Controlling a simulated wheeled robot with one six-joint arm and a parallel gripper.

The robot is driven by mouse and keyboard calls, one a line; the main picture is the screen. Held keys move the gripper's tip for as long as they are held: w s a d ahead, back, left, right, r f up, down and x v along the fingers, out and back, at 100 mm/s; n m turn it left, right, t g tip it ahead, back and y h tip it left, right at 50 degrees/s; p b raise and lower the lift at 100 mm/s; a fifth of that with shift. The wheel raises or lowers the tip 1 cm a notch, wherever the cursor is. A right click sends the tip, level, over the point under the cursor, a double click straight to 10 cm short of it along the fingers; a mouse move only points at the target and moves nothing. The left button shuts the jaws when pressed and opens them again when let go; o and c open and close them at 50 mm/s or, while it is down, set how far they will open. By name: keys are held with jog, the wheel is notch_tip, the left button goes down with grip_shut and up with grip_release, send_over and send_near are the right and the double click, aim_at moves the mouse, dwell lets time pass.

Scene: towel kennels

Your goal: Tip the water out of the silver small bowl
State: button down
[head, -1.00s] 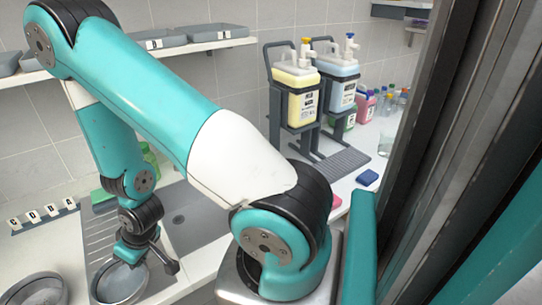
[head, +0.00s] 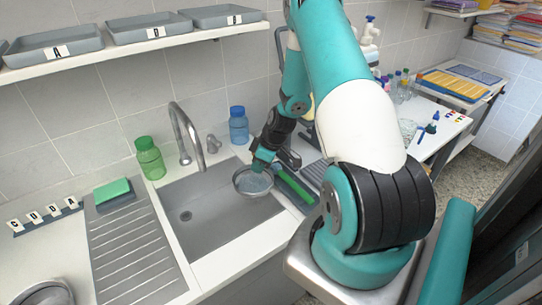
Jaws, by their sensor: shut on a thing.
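The silver small bowl (head: 254,182) is held over the right end of the sink basin (head: 205,228). It looks about level, with bluish-grey water showing inside. My gripper (head: 262,163) is shut on the bowl's rim at its far side. The fingertips are small and partly hidden by the arm. The basin's floor and drain show clear to the left of the bowl.
A tap (head: 186,135) arches over the back of the sink. A ridged drainboard (head: 130,250) lies left, with a green sponge (head: 111,190). Another metal bowl (head: 45,293) sits at front left.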

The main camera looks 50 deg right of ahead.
jog(key=g+h, duration=0.1)
jog(key=h, duration=0.1)
jog(key=n+h+b, duration=0.1)
jog(key=h, duration=0.2)
jog(key=r+n+g+h, duration=0.1)
jog(key=h, duration=0.2)
jog(key=shift+s+d+g, duration=0.1)
jog(key=shift+d+g, duration=0.1)
jog(key=shift+g, duration=0.1)
jog(key=a+h+b, duration=0.1)
jog(key=h, duration=0.1)
jog(key=a+g+h+b, duration=0.1)
jog(key=h+b, duration=0.1)
jog(key=w+a+r+h+b, duration=0.1)
jog(key=a+h, duration=0.1)
jog(key=shift+r+n, duration=0.1)
jog(key=shift+n, duration=0.3)
jog(key=shift+w+a+r+g+h+b, duration=0.15)
jog(key=shift+a+r+g+h+b, duration=0.15)
jog(key=shift+a+h, duration=0.3)
jog(key=shift+w+a+r+g+h+b, duration=0.15)
jog(key=shift+a+r+g+h+b, duration=0.2)
jog(key=shift+h, duration=0.35)
jog(key=shift+f, duration=0.1)
